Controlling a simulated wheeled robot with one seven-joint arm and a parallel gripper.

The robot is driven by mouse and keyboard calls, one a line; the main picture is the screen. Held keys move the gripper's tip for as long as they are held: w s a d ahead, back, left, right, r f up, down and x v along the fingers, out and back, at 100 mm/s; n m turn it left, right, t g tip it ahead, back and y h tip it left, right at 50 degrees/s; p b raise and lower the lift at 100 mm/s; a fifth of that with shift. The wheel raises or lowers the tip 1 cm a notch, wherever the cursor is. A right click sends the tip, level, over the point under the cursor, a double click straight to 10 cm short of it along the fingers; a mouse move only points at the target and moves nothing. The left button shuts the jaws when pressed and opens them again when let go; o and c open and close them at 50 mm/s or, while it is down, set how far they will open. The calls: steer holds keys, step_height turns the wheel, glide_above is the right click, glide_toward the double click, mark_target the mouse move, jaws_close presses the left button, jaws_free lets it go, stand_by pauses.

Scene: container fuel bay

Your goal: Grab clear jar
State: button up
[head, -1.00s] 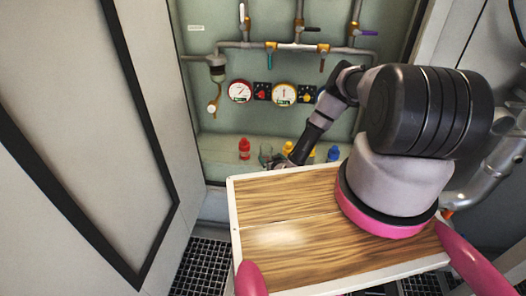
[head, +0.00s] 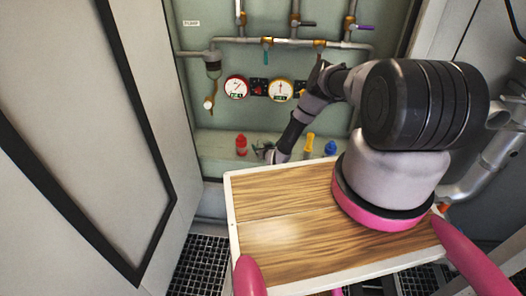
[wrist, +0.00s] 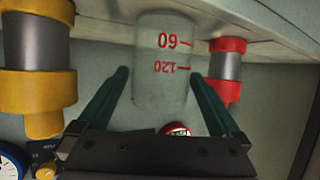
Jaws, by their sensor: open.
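The clear jar (wrist: 162,75) shows in the wrist view with red marks, 60 and 120, on its wall. It stands against the pale shelf, and the view looks upside down. My gripper (wrist: 159,77) is open, with one dark green finger on each side of the jar. I cannot tell whether either finger touches it. In the head view my gripper (head: 263,152) is at the shelf, right of the red bottle, and the jar is largely hidden there.
A red bottle (head: 241,145) stands close to the left of my gripper. A yellow bottle (head: 309,143) and a blue bottle (head: 330,149) stand to the right. Gauges (head: 236,88) and pipes line the wall above. A wooden tray top (head: 280,215) lies in front.

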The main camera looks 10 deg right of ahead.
steer(key=c, duration=1.4)
steer(key=shift+o, duration=0.2)
steer(key=shift+r, duration=0.1)
